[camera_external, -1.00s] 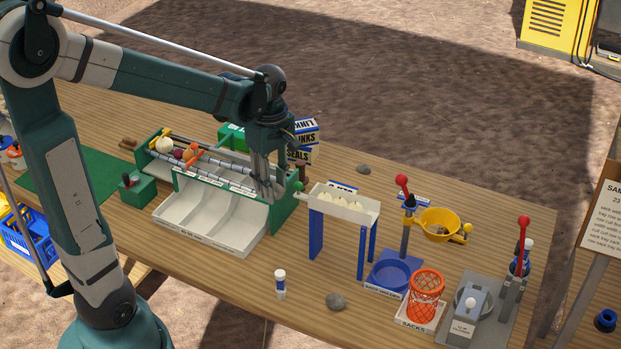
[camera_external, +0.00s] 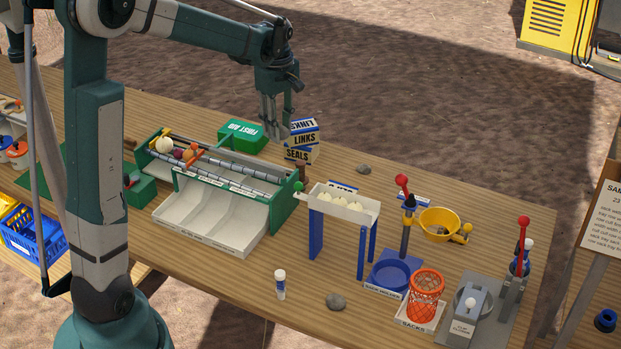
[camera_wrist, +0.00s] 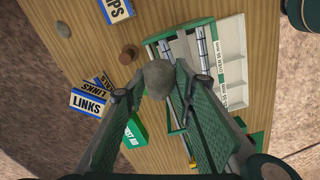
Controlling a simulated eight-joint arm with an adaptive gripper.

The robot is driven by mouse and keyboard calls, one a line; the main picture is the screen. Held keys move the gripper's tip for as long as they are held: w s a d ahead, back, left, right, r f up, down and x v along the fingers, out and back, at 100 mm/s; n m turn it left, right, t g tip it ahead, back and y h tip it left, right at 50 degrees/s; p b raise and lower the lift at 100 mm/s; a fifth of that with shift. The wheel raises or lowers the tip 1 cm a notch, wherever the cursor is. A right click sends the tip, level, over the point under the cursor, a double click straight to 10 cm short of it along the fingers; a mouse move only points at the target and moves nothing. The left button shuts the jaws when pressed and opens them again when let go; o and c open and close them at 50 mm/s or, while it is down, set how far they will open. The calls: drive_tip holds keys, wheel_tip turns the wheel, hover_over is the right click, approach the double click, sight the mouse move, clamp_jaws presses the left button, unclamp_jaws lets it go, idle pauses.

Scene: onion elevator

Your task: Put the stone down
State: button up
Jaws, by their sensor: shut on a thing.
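A grey stone (camera_wrist: 158,78) is between my gripper's fingertips (camera_wrist: 160,82) in the wrist view, and the fingers are shut on it. In the external view my gripper (camera_external: 276,118) hangs above the back edge of the table, over the area beside the label boxes and the green first aid box. The held stone is not clear in that view. Two other grey stones lie on the table: one at the front (camera_external: 336,301) and one at the back (camera_external: 364,169), right of the boxes. One loose stone (camera_wrist: 63,29) also shows in the wrist view.
Below my gripper are stacked label boxes (camera_external: 302,140) and the first aid box (camera_external: 242,136). The green roller sorter (camera_external: 280,217) with white bins stands in front. A blue-legged tray stand (camera_external: 315,228) is to the right. Bare wood lies around the back stone.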

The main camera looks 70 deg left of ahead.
drive_tip(key=w+a+p, duration=0.1)
drive_tip(key=a, duration=1)
drive_tip(key=p, duration=0.3)
hover_over(247, 132)
wheel_tip(247, 132, down, 8)
drive_tip(key=shift+f, duration=0.55)
drive_tip(key=shift+f, duration=3.15)
drive_tip(key=shift+f, duration=1.85)
